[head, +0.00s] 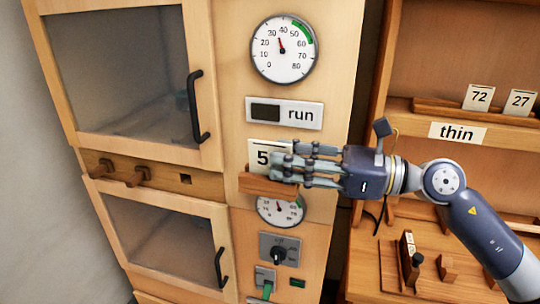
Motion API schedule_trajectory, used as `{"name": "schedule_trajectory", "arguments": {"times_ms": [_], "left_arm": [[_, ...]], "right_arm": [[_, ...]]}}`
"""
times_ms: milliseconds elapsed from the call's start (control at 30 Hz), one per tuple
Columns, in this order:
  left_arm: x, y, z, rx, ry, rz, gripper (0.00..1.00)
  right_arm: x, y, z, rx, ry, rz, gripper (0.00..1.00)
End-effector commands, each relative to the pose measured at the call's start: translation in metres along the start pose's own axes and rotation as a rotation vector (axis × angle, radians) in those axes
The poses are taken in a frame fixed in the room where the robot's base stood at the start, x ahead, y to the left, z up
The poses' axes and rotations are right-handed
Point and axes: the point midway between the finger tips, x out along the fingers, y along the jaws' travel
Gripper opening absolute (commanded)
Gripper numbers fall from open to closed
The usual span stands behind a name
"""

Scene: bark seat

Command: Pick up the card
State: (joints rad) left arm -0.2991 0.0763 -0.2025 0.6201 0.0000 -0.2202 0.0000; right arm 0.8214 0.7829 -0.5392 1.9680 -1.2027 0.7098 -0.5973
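A white card (257,156) with a black "5" showing stands in a small wooden holder (262,187) on the front of the wooden panel. My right gripper (284,165) comes in from the right with its fingers at the card's right part, hiding the rest of the number. I cannot tell whether the fingers touch the card or are closed on it. My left gripper is not in view.
An upper gauge (284,49), a "run" sign (284,113) and a partly hidden lower gauge (279,210) are on the panel. Glass-front doors with black handles (195,105) are left. Cards "72" (478,97) and "27" (520,101) stand on the shelf above a "thin" label (457,132).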

Motion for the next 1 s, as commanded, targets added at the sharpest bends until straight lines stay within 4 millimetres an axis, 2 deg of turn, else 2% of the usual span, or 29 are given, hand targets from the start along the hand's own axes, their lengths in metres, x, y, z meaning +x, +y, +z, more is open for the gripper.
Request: {"name": "schedule_trajectory", "arguments": {"times_ms": [33, 233, 533, 667, 1000], "left_arm": [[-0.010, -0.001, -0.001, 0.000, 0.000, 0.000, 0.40], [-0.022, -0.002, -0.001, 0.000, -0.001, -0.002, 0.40], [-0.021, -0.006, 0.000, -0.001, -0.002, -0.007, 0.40], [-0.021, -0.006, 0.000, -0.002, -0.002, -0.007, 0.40], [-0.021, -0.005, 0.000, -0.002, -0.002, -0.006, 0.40]], "right_arm": [[0.007, 0.003, 0.004, 0.003, -0.001, 0.004, 0.29], [0.031, 0.003, 0.002, 0.002, -0.002, 0.001, 0.29], [0.035, 0.003, -0.002, 0.001, -0.001, 0.000, 0.29], [0.035, 0.003, -0.002, 0.001, -0.001, 0.000, 0.01], [0.035, 0.003, -0.001, 0.001, -0.001, 0.000, 0.00]]}}
